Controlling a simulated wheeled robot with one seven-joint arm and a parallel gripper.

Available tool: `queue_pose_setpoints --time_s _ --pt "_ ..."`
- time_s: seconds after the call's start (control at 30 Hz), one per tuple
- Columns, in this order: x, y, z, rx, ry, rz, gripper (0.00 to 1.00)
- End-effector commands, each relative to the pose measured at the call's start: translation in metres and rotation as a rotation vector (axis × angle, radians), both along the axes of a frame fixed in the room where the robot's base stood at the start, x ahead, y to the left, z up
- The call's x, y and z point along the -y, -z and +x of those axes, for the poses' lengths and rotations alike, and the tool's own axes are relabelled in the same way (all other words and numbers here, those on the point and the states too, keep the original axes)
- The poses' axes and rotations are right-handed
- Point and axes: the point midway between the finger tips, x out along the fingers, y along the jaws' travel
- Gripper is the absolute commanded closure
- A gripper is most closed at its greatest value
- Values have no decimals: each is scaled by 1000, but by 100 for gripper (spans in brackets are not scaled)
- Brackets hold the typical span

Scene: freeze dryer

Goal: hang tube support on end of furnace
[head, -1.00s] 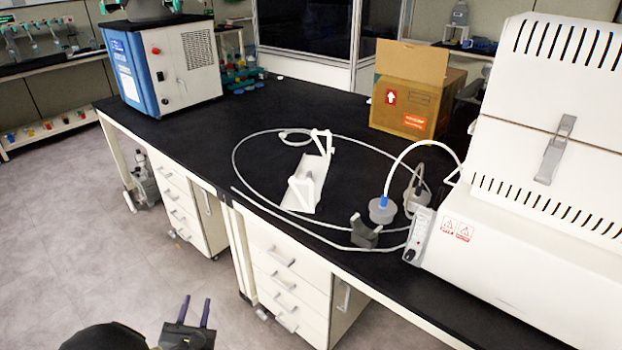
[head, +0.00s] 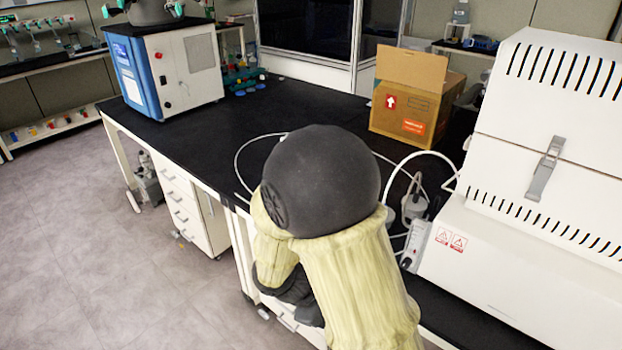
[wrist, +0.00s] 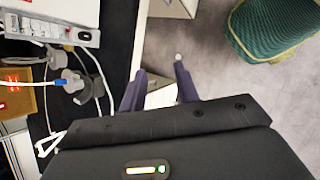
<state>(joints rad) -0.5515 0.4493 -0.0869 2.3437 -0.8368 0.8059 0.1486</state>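The white furnace (head: 500,260) with a vented hood stands at the right of the black bench in the head view. My gripper is hidden behind my arm in the head view. In the wrist view my gripper (wrist: 160,72) is open and empty, its two dark fingers apart over the bench's front edge and the floor. I cannot make out the tube support now. My arm covers the bench spot where a small dark grey bracket stood. A white frame-like piece (wrist: 48,145) shows partly at the wrist view's lower left, cut off by my gripper body.
Grey end caps (head: 413,207) with white tubing lie left of the furnace, beside a switch strip (head: 415,245). A cardboard box (head: 410,110) stands behind. A blue-white machine (head: 170,65) is at the far left. A green stool (wrist: 275,28) shows in the wrist view.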

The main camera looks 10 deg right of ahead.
Motion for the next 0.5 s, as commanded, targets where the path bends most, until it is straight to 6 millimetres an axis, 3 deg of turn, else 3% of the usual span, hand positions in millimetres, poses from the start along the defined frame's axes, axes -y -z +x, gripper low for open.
queue_pose_setpoints --time_s 0.03,0.2,0.5 --pt "9 -15 -10 20 107 86 69" --pt "17 -44 -32 132 450 371 69" --pt "33 -98 -33 437 892 708 69"
